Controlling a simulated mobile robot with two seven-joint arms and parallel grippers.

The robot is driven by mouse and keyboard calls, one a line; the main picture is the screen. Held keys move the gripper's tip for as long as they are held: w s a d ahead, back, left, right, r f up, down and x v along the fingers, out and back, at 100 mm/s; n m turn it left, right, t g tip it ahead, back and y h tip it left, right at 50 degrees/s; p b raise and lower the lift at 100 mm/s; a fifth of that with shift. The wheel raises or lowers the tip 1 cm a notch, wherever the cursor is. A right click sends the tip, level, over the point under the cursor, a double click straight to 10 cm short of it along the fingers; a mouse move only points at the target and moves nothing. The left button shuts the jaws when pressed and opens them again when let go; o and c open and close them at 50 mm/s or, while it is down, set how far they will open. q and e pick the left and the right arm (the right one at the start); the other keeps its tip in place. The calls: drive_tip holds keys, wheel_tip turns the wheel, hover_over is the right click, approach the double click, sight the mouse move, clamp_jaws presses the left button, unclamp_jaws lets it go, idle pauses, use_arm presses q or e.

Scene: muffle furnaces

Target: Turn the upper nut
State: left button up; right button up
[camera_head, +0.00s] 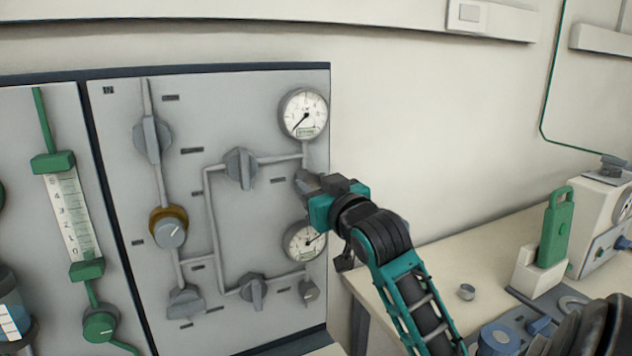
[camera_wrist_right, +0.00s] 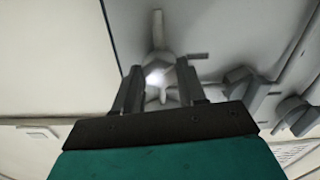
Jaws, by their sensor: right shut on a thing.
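A grey panel (camera_head: 110,110) carries pipes, valve knobs and two round gauges. The upper nut (camera_wrist_right: 157,68) is a grey fitting on the vertical pipe between the upper gauge (camera_head: 303,114) and the lower gauge (camera_head: 304,241). My right gripper (camera_head: 307,182) reaches it from the right and is shut on it. In the wrist view the two dark fingers (camera_wrist_right: 160,80) stand on either side of the nut, with a bright glint between them. In the head view the gripper hides most of the nut. My left gripper is in neither view.
A grey knob (camera_head: 241,168) is left of the gripper, and another (camera_head: 253,291) is lower down. A small knob (camera_head: 308,291) sits below the lower gauge. A bench (camera_head: 450,255) with a green-handled device (camera_head: 555,230) is at right. The wall right of the panel is bare.

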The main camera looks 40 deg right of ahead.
drive_tip(key=m, duration=0.4)
drive_tip(key=shift+r+m, duration=0.1)
drive_tip(key=shift+m, duration=1.5)
drive_tip(key=o, duration=1.1)
drive_tip(key=shift+c, duration=0.2)
